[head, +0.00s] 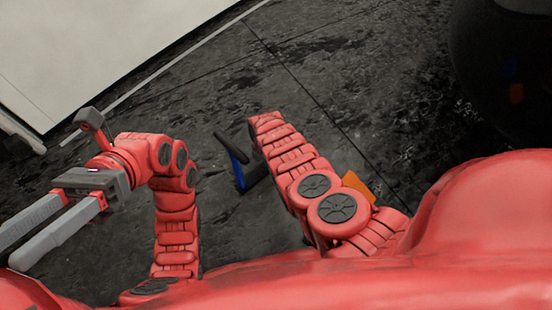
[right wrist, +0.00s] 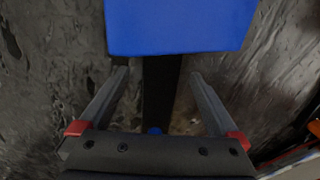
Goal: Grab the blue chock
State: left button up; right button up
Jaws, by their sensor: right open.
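The blue chock (head: 238,172) is on the dark floor near the middle of the head view, partly hidden by my right arm. In the right wrist view a blue block (right wrist: 180,25) fills the top centre, with a black bar (right wrist: 160,85) running down from it. My right gripper (right wrist: 158,74) is open, its fingers on either side of the bar, with gaps to it; the blue block is ahead of the fingertips. The right gripper's fingers cannot be made out in the head view. My left gripper (head: 8,256) is open and empty at the left edge.
An orange object (head: 357,188) shows behind my right arm. A large dark rounded object (head: 500,75) stands at the upper right. A big pale panel (head: 90,45) fills the upper left. The dark stained floor (head: 330,60) between them is clear.

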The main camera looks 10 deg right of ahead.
jog(key=shift+s+f+b, duration=0.1)
jog(key=shift+f+b, duration=0.4)
jog(key=shift+f, duration=0.05)
pick_arm(q)
jog(key=s+a+t, duration=0.1)
jog(key=s+a+f+m+t+y, duration=0.1)
jog(key=t, duration=0.1)
jog(key=s+a+m+t, duration=0.1)
jog(key=s+a+t, duration=0.1)
jog(key=shift+f, duration=0.3)
pick_arm(e)
grip_shut()
